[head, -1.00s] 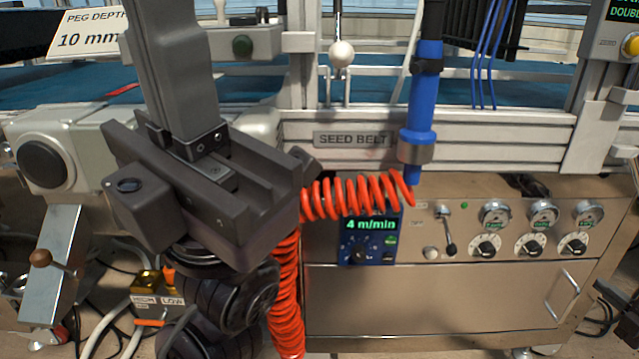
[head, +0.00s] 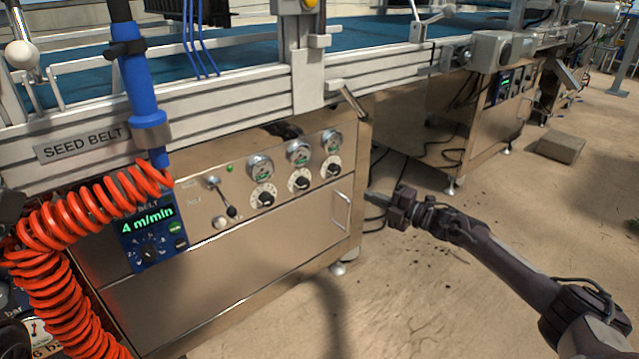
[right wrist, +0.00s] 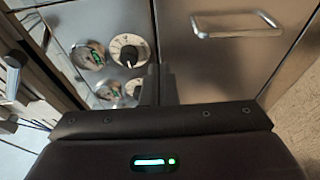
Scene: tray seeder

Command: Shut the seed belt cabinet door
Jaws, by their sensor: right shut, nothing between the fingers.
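The seed belt cabinet door (head: 230,270) is the plain steel panel low on the cabinet front, with a bar handle (head: 341,210) near its right end. It looks about flush with the cabinet front; a small gap cannot be told. In the right wrist view the door (right wrist: 220,65) and its handle (right wrist: 237,25) lie beyond the fingers. My right gripper (head: 370,197) is shut and empty, just right of the cabinet's right end in the head view. In the right wrist view its fingers (right wrist: 163,72) overlap the seam beside the door; contact cannot be told. My left gripper is not in view.
Gauges and knobs (head: 263,196), a lever and a speed display (head: 149,238) sit above the door. A red coiled hose (head: 70,290) hangs at the left. Open floor (head: 420,310) lies to the right, with another steel cabinet (head: 480,110) behind.

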